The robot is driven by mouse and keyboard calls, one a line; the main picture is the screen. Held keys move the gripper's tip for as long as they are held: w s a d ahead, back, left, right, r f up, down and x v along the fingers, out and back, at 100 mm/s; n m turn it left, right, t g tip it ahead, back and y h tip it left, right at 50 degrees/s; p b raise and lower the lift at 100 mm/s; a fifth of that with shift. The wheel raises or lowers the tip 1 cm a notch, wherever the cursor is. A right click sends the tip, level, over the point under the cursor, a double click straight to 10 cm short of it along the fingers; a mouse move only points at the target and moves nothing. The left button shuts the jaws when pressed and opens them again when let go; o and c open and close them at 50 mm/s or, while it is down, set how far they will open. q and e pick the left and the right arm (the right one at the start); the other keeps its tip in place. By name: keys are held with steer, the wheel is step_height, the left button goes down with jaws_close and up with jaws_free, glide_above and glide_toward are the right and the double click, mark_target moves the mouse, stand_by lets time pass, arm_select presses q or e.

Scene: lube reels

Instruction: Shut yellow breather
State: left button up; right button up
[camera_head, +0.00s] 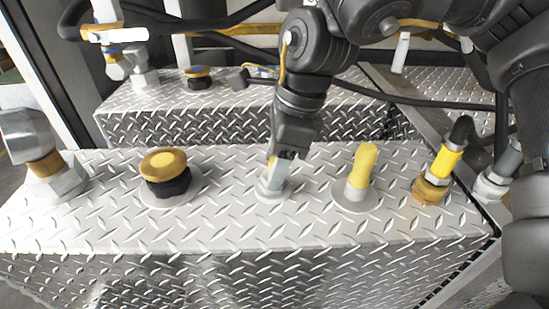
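A fitting with an upright, slightly tilted yellow top (362,164) stands on a round flange on the tread-plate deck, right of centre. A round yellow cap (164,162) on a black body sits further left on the same deck; I cannot tell for sure which of the two is the breather. My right gripper (281,157) points down between them, at a pale grey fitting (271,186). It is left of the yellow-topped fitting and apart from it. Its fingers are dark and small, so their opening and any contact are unclear. My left gripper does not show.
A yellow-collared hose coupling (444,164) and a grey coupling (497,176) stand at the right. A large metal fitting (50,170) stands at the far left.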

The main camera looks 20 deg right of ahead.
steer(key=c, duration=0.4)
steer(key=m, duration=0.1)
steer(key=m+b, duration=0.1)
steer(key=shift+f+m+t, duration=0.2)
steer(key=shift+m+t, duration=0.1)
steer(key=m+b, duration=0.1)
steer(key=m, duration=0.1)
steer(key=shift+s+m+t+h, duration=0.1)
steer(key=shift+m+t+h, duration=0.2)
steer(key=shift+h, duration=0.1)
steer(key=shift+r+m+b, duration=0.25)
steer(key=shift+m+b, duration=0.05)
steer(key=shift+m, duration=0.3)
steer(key=shift+a+f+m+b, duration=0.1)
steer(key=shift+f+m+b, duration=0.05)
steer(key=shift+m+b, duration=0.2)
steer(key=m, duration=0.2)
steer(key=m+t+h, duration=0.1)
steer(key=m, duration=0.2)
steer(key=shift+h+b, duration=0.3)
steer(key=shift+m, duration=0.35)
